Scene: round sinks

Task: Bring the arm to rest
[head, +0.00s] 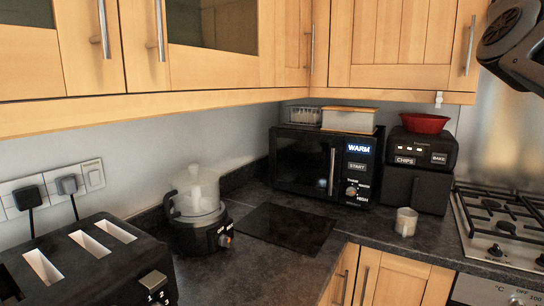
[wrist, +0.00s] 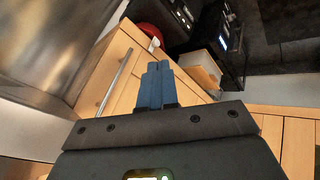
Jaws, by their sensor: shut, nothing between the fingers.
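My gripper (wrist: 156,88) shows in the wrist view, its two blue fingers pressed together with nothing between them. It is shut and points toward wooden cabinet doors and the appliances in the corner. In the head view, a dark grey part of my arm (head: 512,42) is at the top right, raised in front of the wall above the gas hob. The fingers are not visible in the head view.
A gas hob (head: 500,226) lies below the arm. A black air fryer (head: 420,165) bears a red bowl (head: 424,123), beside a microwave (head: 327,165). A cup (head: 406,222), blender (head: 197,210) and toaster (head: 90,262) stand on the counter. Wooden wall cabinets (head: 395,45) hang above.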

